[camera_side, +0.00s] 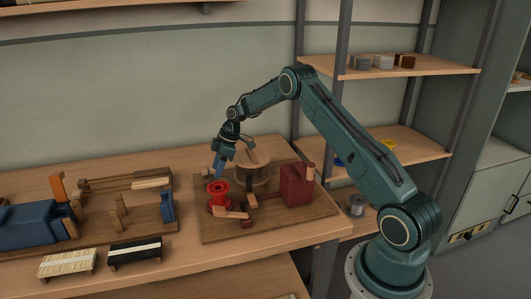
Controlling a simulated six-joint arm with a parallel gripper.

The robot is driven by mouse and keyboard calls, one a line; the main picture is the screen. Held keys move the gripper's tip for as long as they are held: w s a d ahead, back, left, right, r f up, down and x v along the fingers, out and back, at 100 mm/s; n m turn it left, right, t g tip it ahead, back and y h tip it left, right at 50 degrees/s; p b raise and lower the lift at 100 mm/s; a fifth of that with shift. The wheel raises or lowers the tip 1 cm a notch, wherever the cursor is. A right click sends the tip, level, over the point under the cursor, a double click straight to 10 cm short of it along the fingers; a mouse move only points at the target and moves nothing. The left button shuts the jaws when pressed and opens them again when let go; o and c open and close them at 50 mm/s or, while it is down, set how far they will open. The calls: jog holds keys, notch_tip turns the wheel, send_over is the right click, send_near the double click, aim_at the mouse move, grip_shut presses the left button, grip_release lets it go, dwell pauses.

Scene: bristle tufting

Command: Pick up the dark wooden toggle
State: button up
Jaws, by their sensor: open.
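My gripper (219,169) is open and points down, with bluish fingertips just above and behind the red spool (218,196). It appears empty. A small dark reddish-brown piece (250,201) lies on the wooden board to the right of the spool and could be the dark wooden toggle; it is too small to be sure. My gripper is apart from it, up and to the left. A lighter wooden lever (234,213) lies in front of the spool.
A dark red block (297,185) stands at the board's right. The board's (285,218) front right is clear.

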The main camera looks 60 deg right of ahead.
aim_at(213, 180)
jog(key=shift+x, duration=2.2)
grip_shut()
